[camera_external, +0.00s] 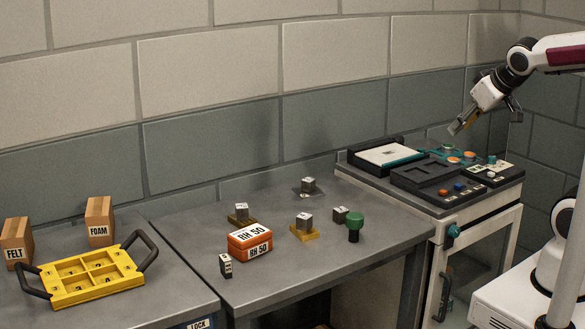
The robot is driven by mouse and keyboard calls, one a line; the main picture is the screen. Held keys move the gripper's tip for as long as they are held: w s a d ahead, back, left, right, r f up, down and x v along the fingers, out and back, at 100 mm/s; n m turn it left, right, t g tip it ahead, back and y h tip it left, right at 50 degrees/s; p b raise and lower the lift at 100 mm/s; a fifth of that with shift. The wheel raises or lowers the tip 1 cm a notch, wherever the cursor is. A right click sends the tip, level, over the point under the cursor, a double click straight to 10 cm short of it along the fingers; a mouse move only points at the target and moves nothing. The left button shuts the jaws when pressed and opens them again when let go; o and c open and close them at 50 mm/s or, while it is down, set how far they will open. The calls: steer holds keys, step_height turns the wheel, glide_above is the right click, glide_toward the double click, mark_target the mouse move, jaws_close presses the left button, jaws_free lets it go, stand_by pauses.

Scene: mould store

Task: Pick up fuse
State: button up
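My gripper (463,121) is at the upper right, raised in the air above the console (470,203) on the right-hand cabinet. It points down and to the left. It is small and seen at an angle, so whether the fingers are open or hold something is unclear. I cannot pick out a fuse with certainty. Small parts on the console include an orange round piece (454,160), a blue button (459,187), a red button (443,192) and a teal knob (491,159).
The middle bench holds an orange "RH 50" block (250,241), a green-topped knob (355,221), a small black-and-white block (226,266) and several metal cubes. A yellow handled tray (128,270) and cardboard boxes labelled FOAM (99,221) and FELT (17,243) are left.

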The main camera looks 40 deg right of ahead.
steer(key=w+a+r+n+t+y, duration=0.15)
steer(key=w+a, duration=0.25)
steer(key=w, duration=0.4)
steer(key=w+a+r+n+t, duration=0.1)
steer(key=w+a+r, duration=0.1)
steer(key=w+a, duration=0.45)
steer(key=w+a+f+n+y, duration=0.3)
steer(key=w+a+n+y, duration=0.15)
steer(key=w+a, duration=0.8)
steer(key=n+g+y, duration=0.8)
steer(key=g, duration=0.1)
glide_above(226, 267)
steer(key=w+d, duration=0.1)
steer(key=d, duration=0.3)
step_height(226, 267, down, 18)
steer(key=shift+w+a+t, duration=0.15)
steer(key=shift+a+t, duration=0.1)
steer(key=shift+f, duration=0.1)
steer(key=shift+f, duration=1.7)
